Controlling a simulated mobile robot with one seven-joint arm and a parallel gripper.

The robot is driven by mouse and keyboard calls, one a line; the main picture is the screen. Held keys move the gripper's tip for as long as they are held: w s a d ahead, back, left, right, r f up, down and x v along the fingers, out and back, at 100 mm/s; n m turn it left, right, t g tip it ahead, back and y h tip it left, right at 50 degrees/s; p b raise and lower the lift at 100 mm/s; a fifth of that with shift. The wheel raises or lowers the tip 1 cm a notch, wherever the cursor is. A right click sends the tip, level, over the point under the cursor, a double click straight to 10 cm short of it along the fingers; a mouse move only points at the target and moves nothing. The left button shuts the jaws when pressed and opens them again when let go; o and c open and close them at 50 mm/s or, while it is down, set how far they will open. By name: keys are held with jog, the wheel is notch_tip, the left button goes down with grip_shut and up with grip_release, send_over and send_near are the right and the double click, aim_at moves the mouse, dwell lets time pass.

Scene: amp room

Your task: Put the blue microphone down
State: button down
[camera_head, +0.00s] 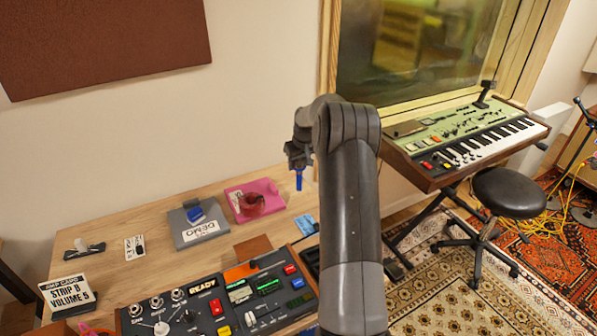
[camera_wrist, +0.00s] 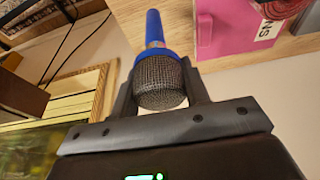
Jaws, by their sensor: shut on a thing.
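The blue microphone (camera_wrist: 158,80) has a blue handle and a dark mesh head. In the wrist view my gripper (camera_wrist: 160,92) is shut on it near the head, with one finger on each side. In the head view the blue handle (camera_head: 299,180) hangs below my gripper (camera_head: 298,160), pointing down, above the back right part of the wooden table (camera_head: 160,262). The microphone looks clear of the table top. Its head is hidden by my gripper in the head view.
A pink folder (camera_head: 273,193) with a dark red item and a grey folder (camera_head: 182,238) with a blue item lie left of the microphone. A control panel (camera_head: 205,310) fills the table's front. A keyboard (camera_head: 470,140) and a stool (camera_head: 508,190) stand right.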

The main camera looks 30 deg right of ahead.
aim_at(298, 171)
jog(key=shift+f, duration=1.95)
jog(key=c, duration=0.8)
grip_release()
